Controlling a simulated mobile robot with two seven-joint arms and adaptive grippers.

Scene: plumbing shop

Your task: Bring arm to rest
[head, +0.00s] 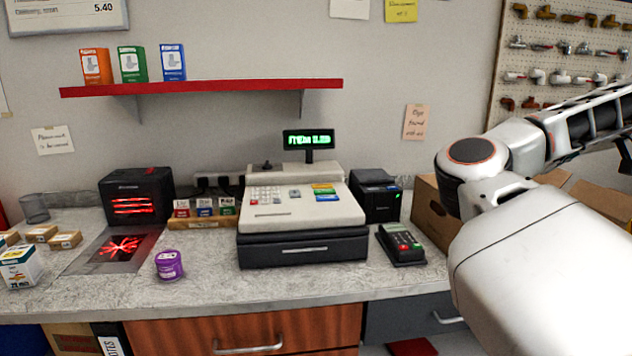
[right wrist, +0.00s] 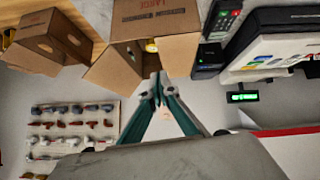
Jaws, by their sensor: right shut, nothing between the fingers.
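My right arm comes in from the right in the head view, its white links raised in front of the counter's right end. Its gripper is outside the head view. In the right wrist view my right gripper (right wrist: 158,88) is shut and empty, its two teal fingers meeting at the tips. Behind the fingertips is an open cardboard box (right wrist: 170,52); I cannot tell how far away it is. My left arm and gripper are in neither view.
A cash register (head: 302,215), a card terminal (head: 401,245), a scanner (head: 137,195) and a purple tin (head: 169,265) stand on the counter (head: 215,290). A cardboard box (head: 432,215) is close behind my right arm. A red shelf (head: 205,87) and a fittings pegboard (head: 560,60) are on the wall.

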